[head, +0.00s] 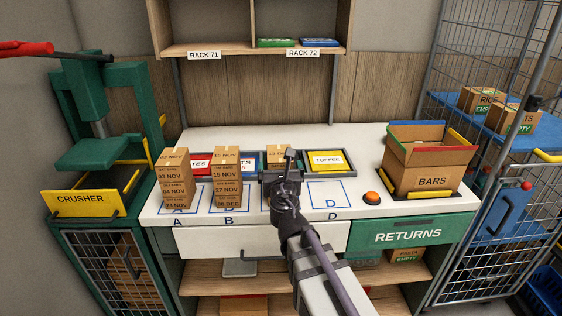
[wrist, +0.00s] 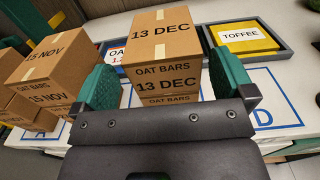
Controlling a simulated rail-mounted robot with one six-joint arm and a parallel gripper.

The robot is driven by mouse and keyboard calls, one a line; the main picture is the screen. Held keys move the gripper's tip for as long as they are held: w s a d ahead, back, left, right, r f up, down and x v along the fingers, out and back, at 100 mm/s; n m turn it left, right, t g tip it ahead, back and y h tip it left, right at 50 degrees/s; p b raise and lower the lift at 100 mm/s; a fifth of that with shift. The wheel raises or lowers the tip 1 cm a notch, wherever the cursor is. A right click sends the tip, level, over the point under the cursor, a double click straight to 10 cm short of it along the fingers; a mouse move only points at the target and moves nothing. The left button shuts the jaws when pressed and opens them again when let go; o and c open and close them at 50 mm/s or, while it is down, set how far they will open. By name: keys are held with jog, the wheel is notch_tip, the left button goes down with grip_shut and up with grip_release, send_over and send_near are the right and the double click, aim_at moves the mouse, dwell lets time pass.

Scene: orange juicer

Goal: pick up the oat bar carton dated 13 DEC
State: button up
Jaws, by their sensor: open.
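The oat bar carton dated 13 DEC (wrist: 162,36) is a brown box with tape and dark print on its top and near side. It sits on top of another oat bar carton (wrist: 168,100) whose date is hidden. My gripper (wrist: 166,78) is open, with one green pad on each side of the 13 DEC carton in the wrist view. I cannot tell whether the pads touch it. In the head view my gripper (head: 284,170) covers much of the 13 DEC carton (head: 274,149), whose top shows behind it.
Left stand two carton stacks, one topped 03 NOV (head: 174,157), the other 15 NOV (head: 226,155). A toffee tray (head: 350,171) lies behind the empty marked square D. A rack shelf (head: 220,47) hangs above.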

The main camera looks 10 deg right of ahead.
aim_at(280, 159)
jog(key=w, duration=0.2)
jog(key=w+d, duration=0.1)
jog(key=w, duration=0.2)
jog(key=shift+s, duration=0.1)
jog(key=c, duration=0.9)
jog(key=shift+r, duration=0.1)
